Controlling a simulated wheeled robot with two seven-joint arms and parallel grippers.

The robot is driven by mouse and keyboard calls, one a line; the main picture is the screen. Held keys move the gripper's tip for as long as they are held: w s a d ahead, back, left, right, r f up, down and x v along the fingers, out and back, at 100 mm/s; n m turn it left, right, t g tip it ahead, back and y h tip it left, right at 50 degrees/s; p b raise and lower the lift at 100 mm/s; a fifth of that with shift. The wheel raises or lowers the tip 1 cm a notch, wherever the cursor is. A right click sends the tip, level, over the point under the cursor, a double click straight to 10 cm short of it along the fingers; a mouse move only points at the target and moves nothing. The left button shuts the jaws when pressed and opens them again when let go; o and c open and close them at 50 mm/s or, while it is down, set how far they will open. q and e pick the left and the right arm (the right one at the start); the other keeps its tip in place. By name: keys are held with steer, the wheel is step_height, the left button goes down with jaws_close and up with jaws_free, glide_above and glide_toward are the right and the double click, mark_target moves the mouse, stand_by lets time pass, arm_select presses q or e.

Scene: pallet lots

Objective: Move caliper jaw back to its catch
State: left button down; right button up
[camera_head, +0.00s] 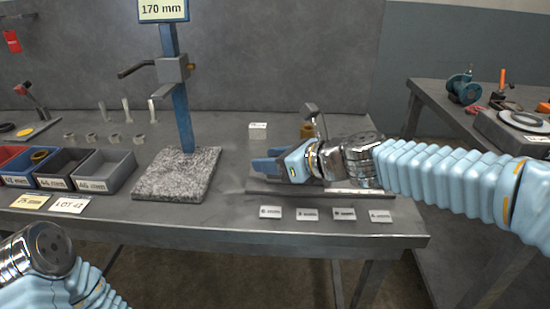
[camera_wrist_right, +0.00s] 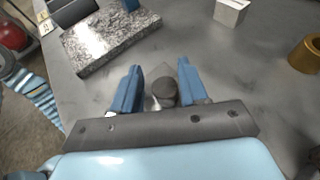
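My right gripper (camera_head: 265,161) reaches in from the right, low over a long flat metal rail (camera_head: 350,191) near the front of the bench. In the right wrist view its two blue fingers (camera_wrist_right: 158,88) stand apart. A dark round-topped knob (camera_wrist_right: 164,93) on a pale metal piece shows between them, with small gaps seeming to remain at both sides. I cannot tell for sure that this is the caliper jaw. A grey upright piece (camera_head: 313,112) rises behind the gripper. The catch cannot be made out. My left arm shows at the lower left; its fingers are outside the view.
A granite base (camera_head: 177,177) carries a blue column (camera_head: 182,105) left of the gripper, with a 170 mm sign on top. Several bins (camera_head: 104,172) stand farther left. A small white block (camera_head: 258,131) and a brass cylinder (camera_wrist_right: 307,54) are nearby. Several labels (camera_head: 307,214) line the front edge.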

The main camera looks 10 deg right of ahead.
steer(key=shift+o, duration=0.6)
steer(key=shift+d, duration=0.1)
steer(key=shift+s+d+r, duration=0.1)
steer(key=shift+s+d, duration=0.1)
steer(key=p+v, duration=0.1)
steer(key=v, duration=1.2)
steer(key=shift+s, duration=0.2)
steer(key=shift+a, duration=0.1)
